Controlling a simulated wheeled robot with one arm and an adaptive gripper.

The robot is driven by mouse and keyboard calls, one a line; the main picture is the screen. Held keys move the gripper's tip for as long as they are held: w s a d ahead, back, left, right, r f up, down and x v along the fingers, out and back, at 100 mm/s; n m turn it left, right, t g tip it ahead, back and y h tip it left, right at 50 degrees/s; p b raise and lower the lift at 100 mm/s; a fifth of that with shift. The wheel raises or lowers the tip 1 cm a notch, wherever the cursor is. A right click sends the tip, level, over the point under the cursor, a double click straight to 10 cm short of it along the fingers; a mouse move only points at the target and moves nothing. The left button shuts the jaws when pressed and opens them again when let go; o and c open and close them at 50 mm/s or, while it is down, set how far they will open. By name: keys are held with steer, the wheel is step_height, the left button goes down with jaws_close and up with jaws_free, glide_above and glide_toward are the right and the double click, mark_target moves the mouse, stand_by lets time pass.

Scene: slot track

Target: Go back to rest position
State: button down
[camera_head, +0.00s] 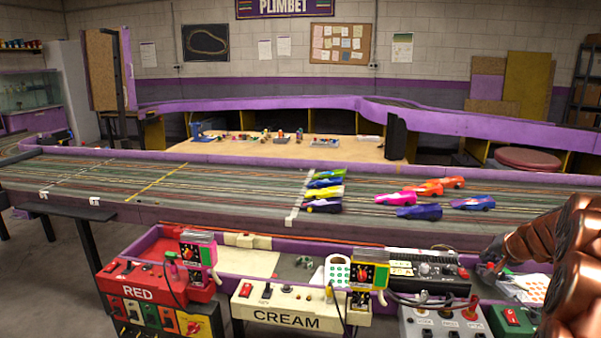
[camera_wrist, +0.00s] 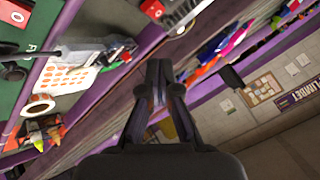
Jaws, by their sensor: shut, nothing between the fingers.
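My gripper (camera_wrist: 158,75) shows in the wrist view with its two fingers together and nothing between them. It is in the air in front of the track. In the head view my copper-coloured arm (camera_head: 575,265) comes in from the right edge, and its end (camera_head: 490,268) hangs low over the purple front edge of the track, right of the black control box. The fingertips are too small to make out there.
The long slot track (camera_head: 240,188) runs across the view with several toy cars (camera_head: 418,212) on it. In front stand the RED control box (camera_head: 150,290), the CREAM box (camera_head: 285,308) and a black box (camera_head: 425,270). A sheet with orange dots (camera_wrist: 68,78) lies near my gripper.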

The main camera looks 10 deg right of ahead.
steer(key=s+a+f+n+g+y, duration=0.1)
steer(key=s+a+n+g+y, duration=0.3)
steer(key=a, duration=1.3)
steer(key=s+a+n+g+y, duration=0.15)
steer(key=s+a, duration=0.35)
steer(key=a, duration=1.1)
steer(key=s+a+f+n+g+h, duration=0.1)
steer(key=s+a+n+g, duration=0.1)
steer(key=s+a, duration=0.4)
steer(key=s+a+f+n+g, duration=0.1)
steer(key=s+a+n, duration=0.15)
steer(key=s, duration=0.65)
steer(key=s+a+f+n+g+h, duration=0.1)
steer(key=s+g+h, duration=0.2)
steer(key=s, duration=1.2)
steer(key=s+p+v, duration=0.2)
steer(key=p+v, duration=1.4)
steer(key=v, duration=0.1)
steer(key=shift+s+r+t, duration=0.35)
steer(key=shift+r+t, duration=0.05)
steer(key=shift+t, duration=0.05)
steer(key=shift+d, duration=0.1)
